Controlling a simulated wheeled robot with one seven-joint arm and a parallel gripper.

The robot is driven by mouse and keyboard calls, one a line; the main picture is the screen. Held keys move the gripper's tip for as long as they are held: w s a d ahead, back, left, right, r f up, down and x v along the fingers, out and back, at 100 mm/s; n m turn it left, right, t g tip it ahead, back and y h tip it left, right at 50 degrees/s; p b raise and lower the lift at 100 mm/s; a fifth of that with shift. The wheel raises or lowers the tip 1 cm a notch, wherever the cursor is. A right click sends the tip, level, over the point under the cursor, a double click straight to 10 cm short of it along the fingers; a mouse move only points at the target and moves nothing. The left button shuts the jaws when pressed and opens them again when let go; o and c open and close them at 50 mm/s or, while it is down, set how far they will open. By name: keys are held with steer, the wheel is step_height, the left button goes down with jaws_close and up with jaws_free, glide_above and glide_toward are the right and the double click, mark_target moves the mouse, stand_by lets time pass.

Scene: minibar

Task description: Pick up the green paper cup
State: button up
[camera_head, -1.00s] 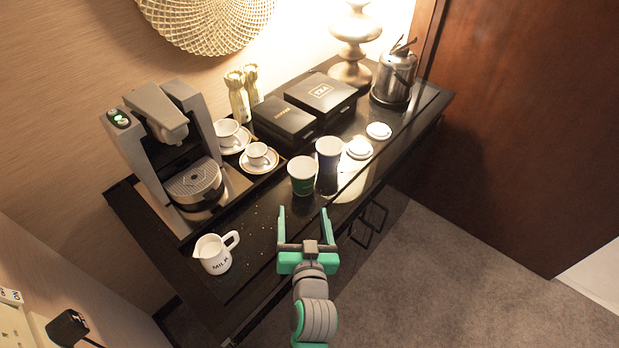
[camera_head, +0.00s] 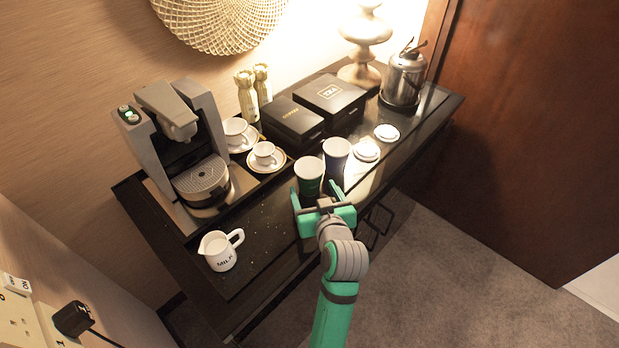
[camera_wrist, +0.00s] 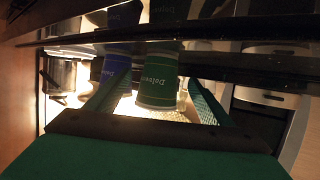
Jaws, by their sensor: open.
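The green paper cup (camera_head: 309,176) stands upright on the dark counter, with a white rim. It also shows in the wrist view (camera_wrist: 160,85), between the two fingers and beyond them. My gripper (camera_head: 316,198) is open, at the front side of the green cup, with its fingers pointing toward it. In the head view the left finger reaches the cup's lower left side. Whether either finger touches the cup cannot be told. A blue paper cup (camera_head: 336,158) stands close to the right of the green one and shows left of it in the wrist view (camera_wrist: 115,75).
A white milk jug (camera_head: 219,251) stands at the front left of the counter. A coffee machine (camera_head: 190,145), cups on saucers (camera_head: 265,156), black boxes (camera_head: 295,120) and a kettle (camera_head: 404,78) stand behind. White lids (camera_head: 387,133) lie to the right.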

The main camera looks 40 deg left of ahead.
steer(key=shift+r+x, duration=0.2)
steer(key=shift+x, duration=2.55)
steer(key=c, duration=1.1)
